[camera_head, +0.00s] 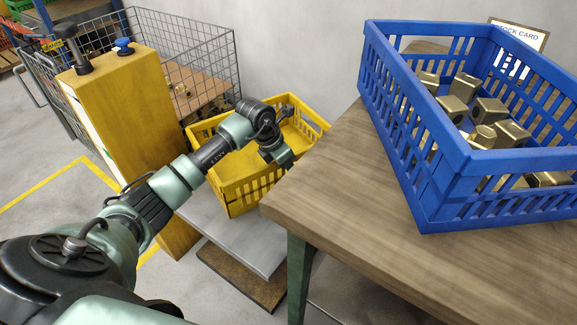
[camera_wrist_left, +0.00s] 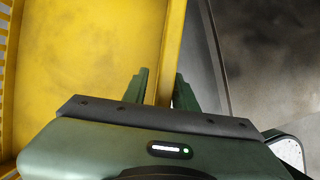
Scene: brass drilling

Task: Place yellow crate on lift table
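The yellow crate (camera_head: 235,187) is over the grey platform (camera_head: 238,240) of the lift table, beside its yellow column (camera_head: 138,125). The crate looks upright; I cannot tell whether its base touches the platform. The visible part of its inside looks empty. My left gripper (camera_head: 284,161) is at the crate's right side, fingers pointing down. In the left wrist view its two green fingers (camera_wrist_left: 162,88) straddle the crate's wall (camera_wrist_left: 172,45) closely, one on each side, and look shut on it. The forearm hides part of the crate. My right gripper is not in view.
A wooden table (camera_head: 345,190) stands close at the right of the crate, bearing a blue crate (camera_head: 450,185) of brass parts and a stock card (camera_head: 517,36). A wire cage (camera_head: 200,55) with brass parts is behind. Yellow floor lines (camera_head: 45,185) lie at left.

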